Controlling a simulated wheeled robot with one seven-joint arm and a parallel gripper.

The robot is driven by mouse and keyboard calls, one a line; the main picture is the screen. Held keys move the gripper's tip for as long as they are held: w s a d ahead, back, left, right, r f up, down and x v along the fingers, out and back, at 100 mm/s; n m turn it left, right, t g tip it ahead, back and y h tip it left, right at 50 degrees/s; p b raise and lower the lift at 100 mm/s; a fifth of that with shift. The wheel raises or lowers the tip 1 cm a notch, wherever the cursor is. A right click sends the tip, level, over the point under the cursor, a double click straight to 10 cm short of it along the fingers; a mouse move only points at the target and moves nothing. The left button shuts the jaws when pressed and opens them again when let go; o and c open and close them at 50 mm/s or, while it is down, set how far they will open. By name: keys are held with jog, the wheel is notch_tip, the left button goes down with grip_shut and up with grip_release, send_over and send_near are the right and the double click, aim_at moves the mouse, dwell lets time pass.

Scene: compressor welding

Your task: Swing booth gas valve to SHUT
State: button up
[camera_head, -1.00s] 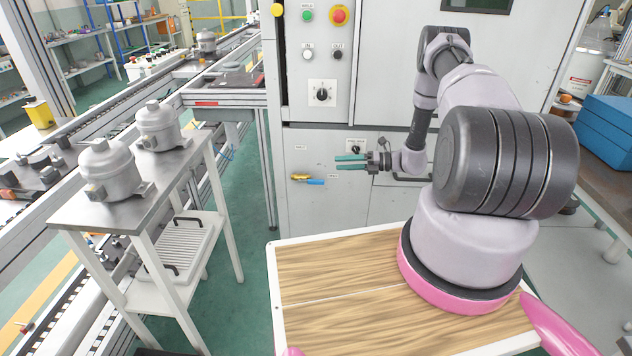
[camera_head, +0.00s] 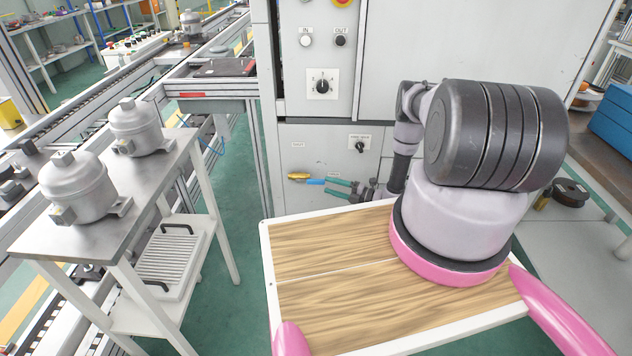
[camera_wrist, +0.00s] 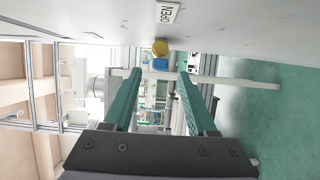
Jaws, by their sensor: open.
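The booth gas valve (camera_head: 298,176) is a yellow fitting with a blue lever (camera_head: 314,182) low on the grey cabinet front. The lever points right, roughly level. My gripper (camera_head: 328,186) has teal fingers, open, pointing left at the lever's free end. In the wrist view, the yellow fitting (camera_wrist: 160,47) and the blue lever end (camera_wrist: 160,64) appear centred between the spread fingertips (camera_wrist: 160,74). I cannot tell whether the lever end is inside the jaws or just ahead of them.
A black rotary switch (camera_head: 359,146) sits above right of the valve, and a larger one (camera_head: 322,86) higher up. My wooden-topped deck is below. A metal table (camera_head: 150,185) with two grey compressors stands left, with green floor between it and the cabinet.

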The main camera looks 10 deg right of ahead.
aim_at(322, 183)
jog(key=shift+x, duration=3.15)
jog(key=shift+c, duration=0.3)
grip_shut()
